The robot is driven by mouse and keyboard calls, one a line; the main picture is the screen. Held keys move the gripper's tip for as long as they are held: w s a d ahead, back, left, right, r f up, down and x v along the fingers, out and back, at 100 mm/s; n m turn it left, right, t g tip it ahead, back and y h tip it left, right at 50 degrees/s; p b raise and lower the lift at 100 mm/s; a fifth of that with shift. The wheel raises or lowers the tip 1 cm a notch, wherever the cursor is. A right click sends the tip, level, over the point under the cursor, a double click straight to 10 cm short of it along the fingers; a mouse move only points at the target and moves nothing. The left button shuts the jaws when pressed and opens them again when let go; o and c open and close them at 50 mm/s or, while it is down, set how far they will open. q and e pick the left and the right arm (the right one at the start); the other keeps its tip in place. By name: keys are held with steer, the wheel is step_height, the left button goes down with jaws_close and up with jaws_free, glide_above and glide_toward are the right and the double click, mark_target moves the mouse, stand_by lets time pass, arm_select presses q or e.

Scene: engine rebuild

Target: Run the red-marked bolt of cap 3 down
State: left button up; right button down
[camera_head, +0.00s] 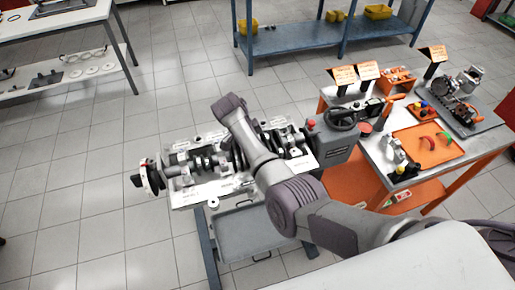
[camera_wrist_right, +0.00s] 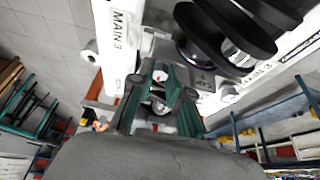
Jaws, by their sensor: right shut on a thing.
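The engine block (camera_head: 205,190) lies on a stand with the crankshaft (camera_head: 205,163) in it. The right wrist view shows the label MAIN 3 (camera_wrist_right: 121,30) on the block's pale edge, beside dark crankshaft parts (camera_wrist_right: 225,35). My right gripper (camera_wrist_right: 158,98) has its green-padded fingers closed around a small metal bolt with red marks (camera_wrist_right: 160,78), at the block beside that label. The bolt's lower end and its seat in the cap are hidden. In the head view my right arm crosses over the block and hides its gripper. My left gripper is not in view.
An orange-framed bench (camera_head: 440,165) with an orange tray (camera_head: 428,143) and several parts stands to the right. A grey tray (camera_head: 250,232) hangs below.

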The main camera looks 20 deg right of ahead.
steer(key=shift+w+r, duration=0.2)
steer(key=shift+r, duration=0.1)
steer(key=c, duration=1.4)
jaws_free()
steer(key=shift+s, duration=0.25)
step_height(320, 180, up, 10)
